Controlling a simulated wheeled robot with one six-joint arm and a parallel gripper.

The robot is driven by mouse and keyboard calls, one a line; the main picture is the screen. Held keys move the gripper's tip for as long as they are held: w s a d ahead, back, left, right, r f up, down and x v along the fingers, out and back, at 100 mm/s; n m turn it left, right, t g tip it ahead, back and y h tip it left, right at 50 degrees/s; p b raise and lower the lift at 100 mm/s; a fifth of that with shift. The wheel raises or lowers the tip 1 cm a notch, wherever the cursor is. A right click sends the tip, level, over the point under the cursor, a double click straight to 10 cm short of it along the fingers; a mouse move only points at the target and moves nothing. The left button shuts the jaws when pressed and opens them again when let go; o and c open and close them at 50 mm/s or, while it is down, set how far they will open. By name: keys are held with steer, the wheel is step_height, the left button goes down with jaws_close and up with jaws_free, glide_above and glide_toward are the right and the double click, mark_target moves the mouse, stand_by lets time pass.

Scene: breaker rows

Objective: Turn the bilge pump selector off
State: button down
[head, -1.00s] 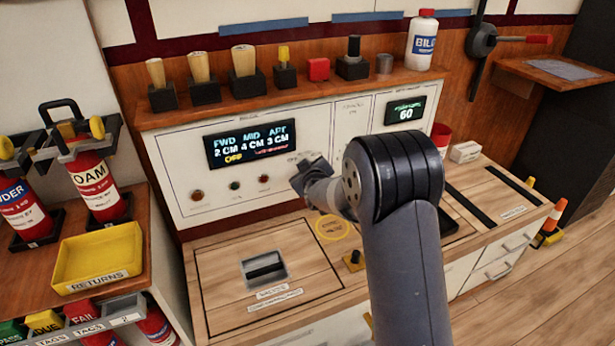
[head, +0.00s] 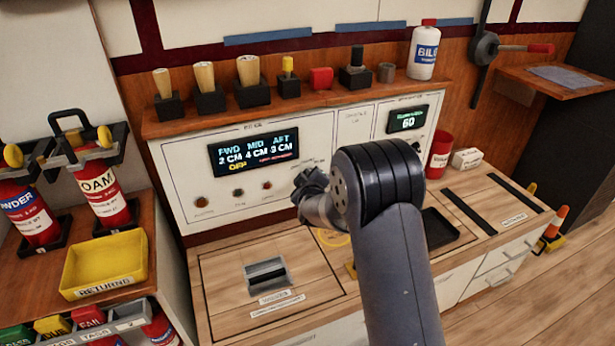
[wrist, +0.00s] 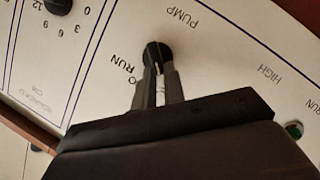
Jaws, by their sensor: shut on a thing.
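The bilge pump selector (wrist: 157,52) is a small round black knob with a pale pointer line on the white panel in the wrist view. The printed words PUMP and RUN lie around it. My gripper (wrist: 160,68) is shut on the knob, one finger on each side. In the head view my gripper (head: 308,182) is against the panel and hides the selector. The panel's display (head: 252,152) shows FWD, MID and AFT readings, with yellow text that looks like OFF and small red text below.
Several lamps or buttons (head: 238,193) sit left of my gripper. Another black knob (wrist: 58,5) is at the wrist view's top left. The shelf above holds wooden-handled tools (head: 206,85) and a white bottle (head: 424,50). A red cup (head: 440,153) stands right of my arm.

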steer(key=c, duration=1.5)
jaws_free()
steer(key=p+v, duration=0.2)
steer(key=v, duration=0.8)
steer(key=shift+s+r, duration=0.2)
steer(key=shift+s, duration=0.2)
steer(key=b+x, duration=0.2)
steer(key=x, duration=0.9)
steer(key=shift+s, duration=0.1)
